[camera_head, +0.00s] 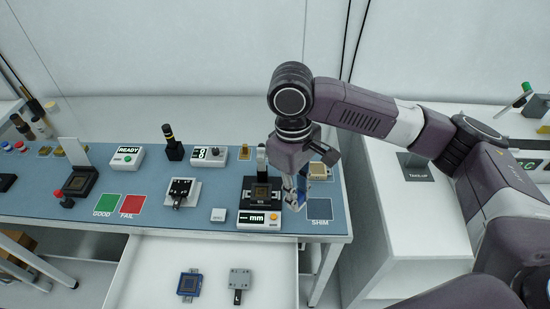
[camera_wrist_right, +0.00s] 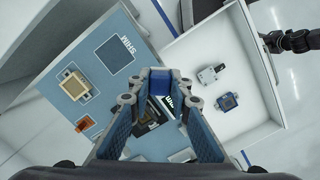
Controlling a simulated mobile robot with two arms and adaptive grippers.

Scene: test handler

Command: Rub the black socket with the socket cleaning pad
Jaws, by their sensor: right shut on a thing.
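My right gripper (camera_head: 294,199) is above the right part of the blue-topped bench, beside the black device with the "mm" display. In the right wrist view its fingers (camera_wrist_right: 157,88) are shut on a small blue block (camera_wrist_right: 156,76), which looks like the cleaning pad. A black socket (camera_head: 80,182) with a brown centre and a raised pale lid stands at the left of the bench. Another black holder with a brown chip-like centre (camera_head: 261,191) sits on the "mm" device and is partly hidden behind the fingers in the wrist view. My left gripper is not in view.
An open white drawer (camera_head: 140,285) below the bench holds a blue socket part (camera_head: 189,284) and a grey part (camera_head: 240,281). The SHIM square (camera_head: 319,209) is right of the gripper. GOOD (camera_head: 107,205) and FAIL (camera_head: 132,205) squares lie bare at left-centre.

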